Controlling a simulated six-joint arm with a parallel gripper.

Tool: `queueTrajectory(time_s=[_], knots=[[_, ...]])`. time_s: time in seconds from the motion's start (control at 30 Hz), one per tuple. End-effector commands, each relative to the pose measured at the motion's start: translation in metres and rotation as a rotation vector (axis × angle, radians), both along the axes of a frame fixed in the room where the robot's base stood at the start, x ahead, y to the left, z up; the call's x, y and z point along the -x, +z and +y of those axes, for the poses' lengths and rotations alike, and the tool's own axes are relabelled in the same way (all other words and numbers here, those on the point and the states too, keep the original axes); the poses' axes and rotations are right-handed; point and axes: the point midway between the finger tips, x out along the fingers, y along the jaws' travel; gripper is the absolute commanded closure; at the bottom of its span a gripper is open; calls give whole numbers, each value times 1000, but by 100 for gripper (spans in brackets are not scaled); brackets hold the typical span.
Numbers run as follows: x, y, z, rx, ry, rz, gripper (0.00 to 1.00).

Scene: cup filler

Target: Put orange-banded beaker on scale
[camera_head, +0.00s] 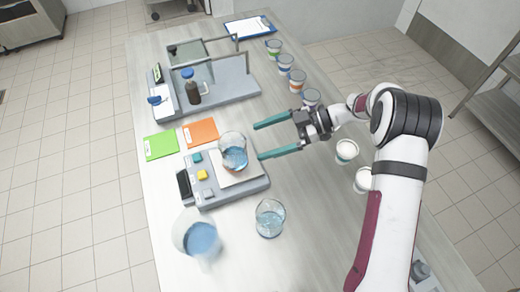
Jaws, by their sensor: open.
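A glass beaker (233,158) with blue liquid stands upright on the plate of the scale (222,194). A reddish-orange tint shows low on it, but I cannot clearly make out a band. The scale is grey, with a dark display and coloured buttons on its left side. My gripper (257,140) is open, its two teal fingers pointing left toward the beaker's right side. Nothing is between the fingers. From this view I cannot tell whether the fingertips clear the glass. A second beaker (270,219) with blue liquid stands on the table in front of the scale.
A jug (199,239) of blue liquid stands at the front left. Behind the scale lie green (160,145) and orange (201,132) cards and another device (228,88) with a dark bottle (193,91). Several cups (298,81) line the right edge.

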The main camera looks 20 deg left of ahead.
Motion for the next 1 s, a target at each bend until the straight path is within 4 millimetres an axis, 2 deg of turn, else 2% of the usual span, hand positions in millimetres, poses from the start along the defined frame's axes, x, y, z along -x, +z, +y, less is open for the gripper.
queueTrajectory(time_s=[0.1, 0.17, 0.27, 0.3, 0.37, 0.4, 0.43, 0.47, 0.5, 0.53, 0.57, 0.6, 0.63, 0.67, 0.7, 0.8, 0.9, 1.0], knots=[[-2, 2, -1, -1, -8, -3, 0], [-16, 12, 5, -9, -85, -31, 0], [-84, 65, 12, -32, -460, -155, 0], [-120, 95, -1, -28, -683, -211, 0], [-164, 137, -46, 12, -1047, -270, 0], [-177, 157, -88, 65, -1280, -278, 0], [-177, 168, -124, 114, -1447, -265, 0], [-169, 175, -159, 174, -1606, -235, 0], [-145, 177, -204, 269, -1800, -163, 0], [-118, 173, -234, 350, -1930, -85, 0], [-84, 166, -258, 436, -2041, 14, 0], [-34, 153, -280, 554, -2152, 171, 0], [5, 142, -287, 638, -2207, 297, 0], [42, 133, -289, 712, -2239, 424, 0], [87, 121, -285, 800, -2252, 593, 0], [173, 104, -257, 952, -2195, 943, 0], [219, 100, -232, 1022, -2115, 1150, 0], [235, 100, -222, 1044, -2077, 1223, 0]])
